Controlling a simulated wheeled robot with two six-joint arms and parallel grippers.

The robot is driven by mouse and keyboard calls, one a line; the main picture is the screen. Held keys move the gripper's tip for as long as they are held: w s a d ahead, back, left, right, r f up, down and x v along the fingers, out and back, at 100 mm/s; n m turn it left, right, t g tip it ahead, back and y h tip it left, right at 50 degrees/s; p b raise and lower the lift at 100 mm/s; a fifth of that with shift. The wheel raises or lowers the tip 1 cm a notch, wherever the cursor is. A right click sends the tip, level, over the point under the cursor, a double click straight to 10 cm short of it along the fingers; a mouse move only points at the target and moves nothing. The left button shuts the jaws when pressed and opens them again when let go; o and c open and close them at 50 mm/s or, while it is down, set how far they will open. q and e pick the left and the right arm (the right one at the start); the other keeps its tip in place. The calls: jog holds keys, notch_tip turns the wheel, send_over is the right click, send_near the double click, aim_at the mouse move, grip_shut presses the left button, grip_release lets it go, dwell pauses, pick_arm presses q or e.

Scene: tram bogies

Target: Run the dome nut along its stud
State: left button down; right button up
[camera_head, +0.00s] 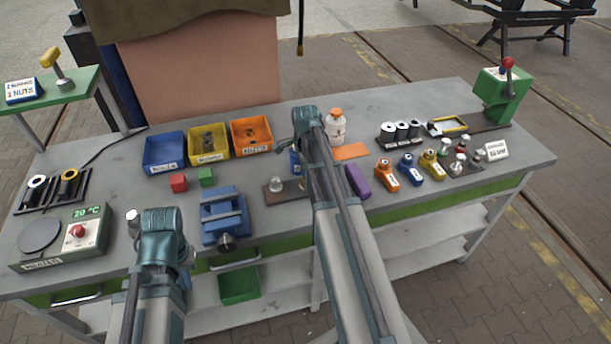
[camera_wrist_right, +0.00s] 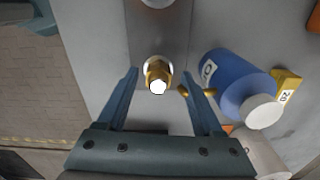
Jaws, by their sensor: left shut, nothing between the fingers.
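In the right wrist view a brass nut-like piece (camera_wrist_right: 158,72) with a bright, glaring end stands on a grey plate (camera_wrist_right: 172,35). I take it for the dome nut on its stud; the thread is not visible. My right gripper (camera_wrist_right: 161,88) is open, with one finger on each side of the brass piece and a gap on both sides. A second, silvery piece (camera_wrist_right: 157,2) is cut off at the top edge. In the head view the plate (camera_head: 270,197) carries a silvery dome (camera_head: 275,184), and my right arm hides its right end. My left gripper (camera_head: 163,222) is shut and empty.
A blue vise (camera_head: 223,213) stands between my arms. Blue, yellow and orange bins (camera_head: 252,134) stand behind. A purple block (camera_head: 357,181) lies right of my right arm.

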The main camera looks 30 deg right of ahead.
dwell(0.3)
notch_tip(320, 180, up, 14)
jog(key=p, duration=1.3)
jog(key=shift+f+p, duration=0.15)
jog(key=shift+p, duration=0.2)
jog(key=s+a+f+n+b, duration=0.3)
jog(key=s+a+n, duration=0.2)
jog(key=a+n, duration=0.3)
jog(key=s+a+f+n+b, duration=0.3)
jog(key=s+a+n, duration=0.2)
jog(key=a+n, duration=0.4)
jog(key=s+a+f+n+h+b, duration=0.1)
jog(key=s+a+f+n+b, duration=0.2)
jog(key=a, duration=1)
jog(key=s+n, duration=0.3)
jog(key=n, duration=0.2)
jog(key=shift+a+f+n+b, duration=0.2)
jog(key=shift+f+n+b, duration=0.1)
jog(key=shift+f+b, duration=0.1)
